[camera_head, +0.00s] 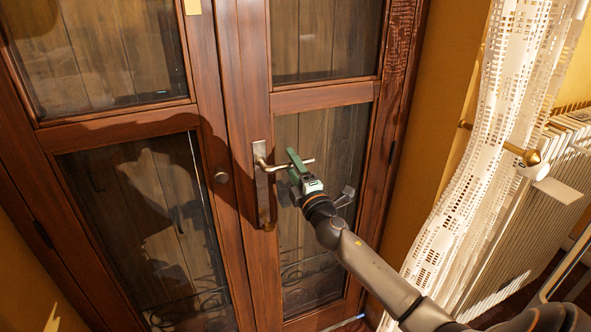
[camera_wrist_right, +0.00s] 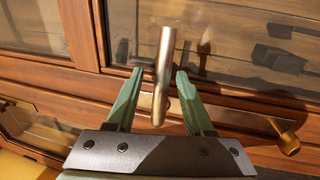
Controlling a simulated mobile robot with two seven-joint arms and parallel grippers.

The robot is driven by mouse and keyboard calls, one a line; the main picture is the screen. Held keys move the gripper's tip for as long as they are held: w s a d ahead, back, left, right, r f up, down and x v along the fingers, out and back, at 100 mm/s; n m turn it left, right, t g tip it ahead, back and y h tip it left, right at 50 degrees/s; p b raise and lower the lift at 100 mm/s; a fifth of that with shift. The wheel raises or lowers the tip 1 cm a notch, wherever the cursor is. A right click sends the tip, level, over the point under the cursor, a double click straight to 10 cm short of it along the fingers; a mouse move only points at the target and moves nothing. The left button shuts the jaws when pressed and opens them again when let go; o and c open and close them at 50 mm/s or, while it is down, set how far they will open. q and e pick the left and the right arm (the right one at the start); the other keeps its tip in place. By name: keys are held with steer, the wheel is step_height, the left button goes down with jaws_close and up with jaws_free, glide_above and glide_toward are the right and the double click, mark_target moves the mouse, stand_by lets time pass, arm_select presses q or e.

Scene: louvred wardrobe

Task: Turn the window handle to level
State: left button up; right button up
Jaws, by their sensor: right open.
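The metal window handle (camera_head: 277,168) is on the right-hand wooden door, its lever reaching out to the right from the top of a tall narrow plate (camera_head: 262,200). The lever looks about level in the head view. My right gripper (camera_head: 296,165) is at the lever, with green fingers. In the right wrist view the lever (camera_wrist_right: 163,75) stands between the two spread fingers of my open gripper (camera_wrist_right: 160,74). Whether a finger touches the lever I cannot tell. Part of the lever is hidden behind a finger in the head view. My left gripper is not in view.
A small round knob (camera_head: 221,177) is on the left door. At right, a white lace curtain (camera_head: 465,170) hangs before a radiator (camera_head: 510,245). The glass panes lie close behind the handle.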

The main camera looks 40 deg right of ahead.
steer(key=b+v, duration=0.1)
steer(key=v, duration=1.1)
steer(key=shift+s+b, duration=0.2)
steer(key=shift+b, duration=0.1)
steer(key=shift+f, duration=0.1)
